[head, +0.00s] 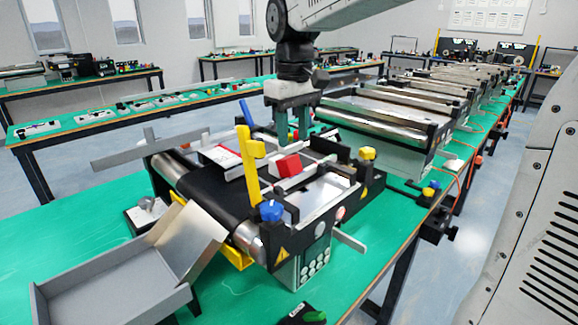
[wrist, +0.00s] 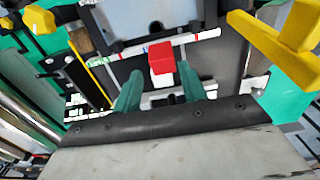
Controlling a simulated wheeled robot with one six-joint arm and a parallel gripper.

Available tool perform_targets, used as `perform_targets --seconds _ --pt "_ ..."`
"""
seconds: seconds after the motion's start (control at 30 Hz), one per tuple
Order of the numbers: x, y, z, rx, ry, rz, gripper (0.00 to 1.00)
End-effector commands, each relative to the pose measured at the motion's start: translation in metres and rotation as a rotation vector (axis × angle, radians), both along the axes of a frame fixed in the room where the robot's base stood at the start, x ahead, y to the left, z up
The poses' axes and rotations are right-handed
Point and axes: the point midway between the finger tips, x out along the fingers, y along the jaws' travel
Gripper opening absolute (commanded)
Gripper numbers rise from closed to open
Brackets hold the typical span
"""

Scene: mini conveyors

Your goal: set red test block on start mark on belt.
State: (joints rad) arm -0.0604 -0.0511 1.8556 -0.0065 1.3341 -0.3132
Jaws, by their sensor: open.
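The red test block (head: 289,165) sits on the near mini conveyor, beside its light side rail. In the wrist view the red block (wrist: 160,58) lies just beyond the fingertips, roughly centred between them. A small white patch (wrist: 162,81) shows right below it in that view; I cannot tell whether this is the start mark. The dark belt (head: 205,183) runs across the conveyor. My gripper (head: 293,138) is open and points down above the conveyor, with its green fingers apart.
A yellow upright post (head: 249,165) and a blue knob (head: 271,210) stand at the conveyor's near side. A yellow knob (head: 367,153) is at its right. A grey tray (head: 110,285) lies at front left. More conveyors (head: 390,118) line the green table behind.

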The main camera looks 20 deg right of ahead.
Motion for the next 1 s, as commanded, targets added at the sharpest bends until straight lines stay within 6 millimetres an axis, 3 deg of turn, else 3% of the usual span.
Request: perform_targets --seconds 0.53,0.87,0.97,1.0 --pt "0.011 0.006 -0.068 0.000 0.003 0.003 0.42" --pt "0.011 0.005 -0.076 0.000 0.000 0.003 0.42" --pt "0.011 0.005 -0.076 0.000 0.001 0.003 0.17" --pt "0.011 0.005 -0.076 0.000 0.001 0.003 0.13"
